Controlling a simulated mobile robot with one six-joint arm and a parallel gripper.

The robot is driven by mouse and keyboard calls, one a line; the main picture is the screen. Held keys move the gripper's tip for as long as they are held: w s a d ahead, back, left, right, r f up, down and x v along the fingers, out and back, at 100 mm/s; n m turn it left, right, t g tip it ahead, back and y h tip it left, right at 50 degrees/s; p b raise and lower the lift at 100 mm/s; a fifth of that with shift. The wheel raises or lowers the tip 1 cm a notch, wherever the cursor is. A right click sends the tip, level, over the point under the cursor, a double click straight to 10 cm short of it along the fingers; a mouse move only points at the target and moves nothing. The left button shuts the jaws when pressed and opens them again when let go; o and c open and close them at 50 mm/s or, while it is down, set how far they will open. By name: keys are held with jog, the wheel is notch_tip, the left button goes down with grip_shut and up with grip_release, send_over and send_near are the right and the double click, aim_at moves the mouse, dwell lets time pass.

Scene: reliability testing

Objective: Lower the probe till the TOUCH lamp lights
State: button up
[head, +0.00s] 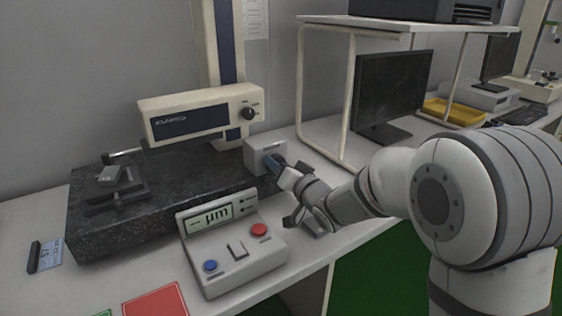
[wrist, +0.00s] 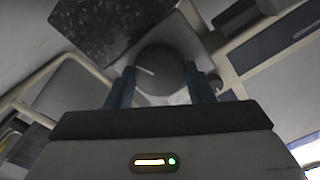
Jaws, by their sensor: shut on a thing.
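The probe (head: 125,155) is a thin arm sticking out at the left under the beige drive unit (head: 190,117). It is above a small metal workpiece (head: 118,178) on a dark fixture; whether they touch is too small to tell. My gripper (head: 275,164) is at the grey box (head: 262,153) at the granite's right end. In the wrist view, my gripper (wrist: 162,85) is shut on a dark round knob (wrist: 160,70), one finger on each side. The control box (head: 232,255) has a "µm" display; I see no lit lamp on it, and its small marks are unreadable.
The dark granite base (head: 160,225) carries the column (head: 217,50). The control box has a blue button (head: 210,266) and a red button (head: 259,230). A red mat (head: 155,302) lies at the front edge. A monitor (head: 392,92) stands under a shelf behind my arm.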

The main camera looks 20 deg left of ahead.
jog(key=m+p, duration=0.4)
jog(key=m, duration=0.6)
jog(key=shift+m+p, duration=0.3)
dwell(0.4)
jog(key=o, duration=1)
jog(key=shift+f, duration=0.15)
jog(key=shift+v, duration=3.85)
